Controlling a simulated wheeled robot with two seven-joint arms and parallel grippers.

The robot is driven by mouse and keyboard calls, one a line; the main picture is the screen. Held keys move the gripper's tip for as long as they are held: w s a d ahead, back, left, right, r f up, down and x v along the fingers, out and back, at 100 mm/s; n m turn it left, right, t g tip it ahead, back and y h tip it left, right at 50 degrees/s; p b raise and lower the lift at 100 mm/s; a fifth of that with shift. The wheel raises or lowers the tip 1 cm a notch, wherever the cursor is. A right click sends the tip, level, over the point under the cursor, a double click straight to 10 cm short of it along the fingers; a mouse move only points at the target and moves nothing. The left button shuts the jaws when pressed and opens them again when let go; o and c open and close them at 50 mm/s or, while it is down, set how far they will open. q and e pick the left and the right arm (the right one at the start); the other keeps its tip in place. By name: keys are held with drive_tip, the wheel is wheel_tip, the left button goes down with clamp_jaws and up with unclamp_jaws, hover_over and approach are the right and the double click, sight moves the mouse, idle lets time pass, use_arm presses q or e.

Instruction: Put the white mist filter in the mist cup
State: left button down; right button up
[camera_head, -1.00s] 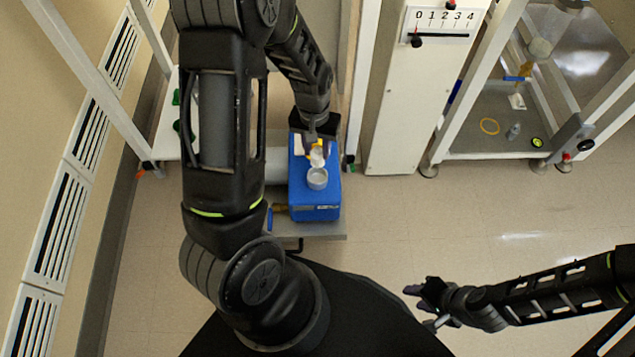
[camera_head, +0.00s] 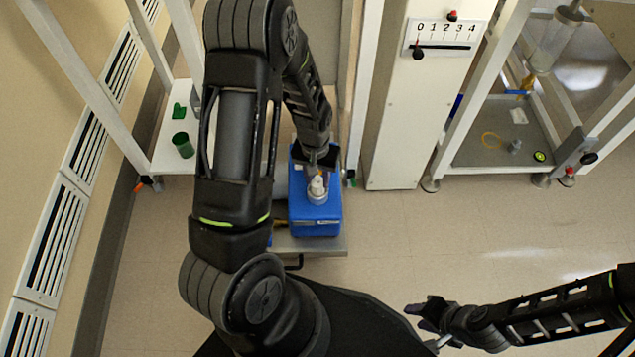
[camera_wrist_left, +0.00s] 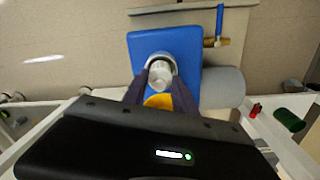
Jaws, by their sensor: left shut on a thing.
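The white mist filter (camera_wrist_left: 161,75) is between the fingertips of my left gripper (camera_wrist_left: 158,88), which is shut on it. In the head view the filter (camera_head: 317,184) sits at the mouth of the mist cup (camera_head: 318,197), a small grey-white cup on top of the blue pump box (camera_head: 315,218). In the left wrist view the cup's rim (camera_wrist_left: 151,58) shows around the filter's far side. I cannot tell how deep the filter is in the cup. My right gripper (camera_head: 425,310) is far from them at the lower right, and its fingers are too small and dark to judge.
The blue box stands on a grey shelf (camera_head: 325,246). A grey cylinder (camera_wrist_left: 222,88) and a blue-handled brass valve (camera_wrist_left: 217,40) lie beside it. A green cup (camera_head: 183,145) stands on the white shelf at the left. A white column with a number scale (camera_head: 446,35) stands at the right.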

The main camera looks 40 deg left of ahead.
use_arm(q)
drive_tip(key=shift+f, duration=1.4)
drive_tip(key=shift+b, duration=0.3)
